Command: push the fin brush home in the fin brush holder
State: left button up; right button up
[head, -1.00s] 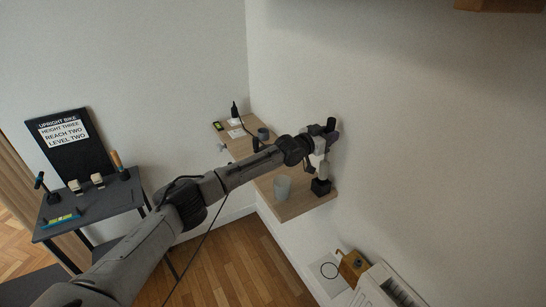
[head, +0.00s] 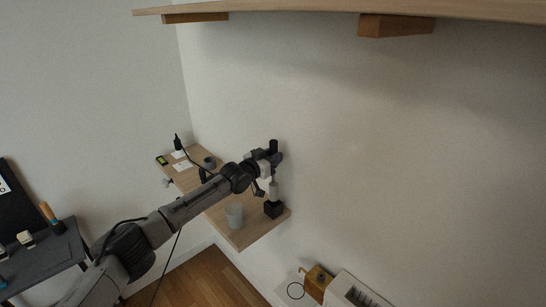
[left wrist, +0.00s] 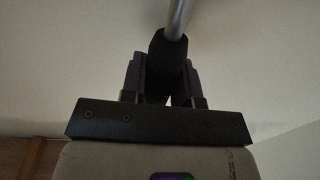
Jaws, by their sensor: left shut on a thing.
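The fin brush holder (head: 274,210) looks to be the small black block at the near right end of the wall shelf. The fin brush (head: 274,188) stands roughly upright above it, with its pale lower part reaching down to the block. How deep it sits in the holder cannot be told. My left gripper (head: 271,157) comes in from the left above the block and is shut on the brush's dark upper part. In the left wrist view, my gripper's fingers (left wrist: 165,80) close around a dark grip with a silver rod. My right gripper is not in view.
A translucent cup (head: 235,215) stands on the wooden wall shelf (head: 250,232), left of the holder. A dark mug (head: 209,162) and a green-black device (head: 161,160) sit farther back. Another shelf (head: 300,10) hangs overhead. A dark table (head: 40,262) is at the left.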

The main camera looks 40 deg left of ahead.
aim_at(272, 185)
pick_arm(q)
jog(key=shift+f, duration=0.1)
dwell(0.7)
jog(key=shift+f+b, duration=0.65)
jog(key=shift+f, duration=0.25)
jog(key=shift+f+b, duration=0.65)
jog(key=shift+f, duration=0.35)
jog(key=shift+f+b, duration=0.75)
jog(key=shift+f, duration=0.35)
jog(key=o, duration=1.1)
jog(key=shift+c, duration=0.2)
jog(key=shift+s, duration=0.1)
jog(key=shift+s+p, duration=0.3)
jog(key=shift+s, duration=0.1)
jog(key=s+a+p, duration=0.2)
jog(key=s, duration=1)
jog(key=shift+s, duration=0.3)
